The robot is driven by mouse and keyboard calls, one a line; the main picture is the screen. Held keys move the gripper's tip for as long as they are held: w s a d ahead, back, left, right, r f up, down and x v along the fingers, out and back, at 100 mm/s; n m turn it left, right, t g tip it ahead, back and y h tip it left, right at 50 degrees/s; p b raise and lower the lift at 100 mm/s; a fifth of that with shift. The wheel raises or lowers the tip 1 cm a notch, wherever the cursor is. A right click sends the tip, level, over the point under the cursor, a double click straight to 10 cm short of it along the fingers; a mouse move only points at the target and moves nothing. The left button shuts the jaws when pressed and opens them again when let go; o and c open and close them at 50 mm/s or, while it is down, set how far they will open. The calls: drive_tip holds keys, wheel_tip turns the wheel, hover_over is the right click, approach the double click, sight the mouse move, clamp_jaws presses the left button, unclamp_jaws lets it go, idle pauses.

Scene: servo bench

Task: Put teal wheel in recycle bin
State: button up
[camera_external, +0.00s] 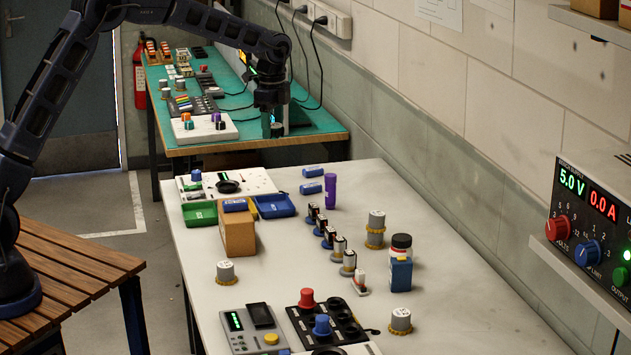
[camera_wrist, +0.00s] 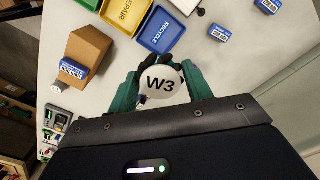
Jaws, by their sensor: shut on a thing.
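My gripper (camera_external: 272,125) is raised above the far end of the white bench, shut on a round piece. In the wrist view, the green fingers of my gripper (camera_wrist: 161,88) grip this teal wheel (camera_wrist: 160,84), whose white face is marked W3. Its side is mostly hidden; a small teal patch shows at the fingertips in the external view. The blue recycle bin (camera_wrist: 172,14) is just beyond the wheel in the wrist view, apart from it. The bin also shows on the bench (camera_external: 284,212), lower than my gripper.
A cardboard box (camera_external: 238,236) with a blue piece on it stands beside the bins. A yellow repair bin (camera_wrist: 127,14) and a green bin (camera_external: 200,214) adjoin the recycle bin. Blue cylinders (camera_external: 311,188) and a purple one (camera_external: 330,191) are to the right.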

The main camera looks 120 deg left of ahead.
sight(274, 209)
wheel_tip(274, 209, down, 20)
drive_tip(key=shift+r, duration=0.1)
idle(0.5)
drive_tip(key=o, duration=1)
wheel_tip(274, 209, up, 12)
idle(0.4)
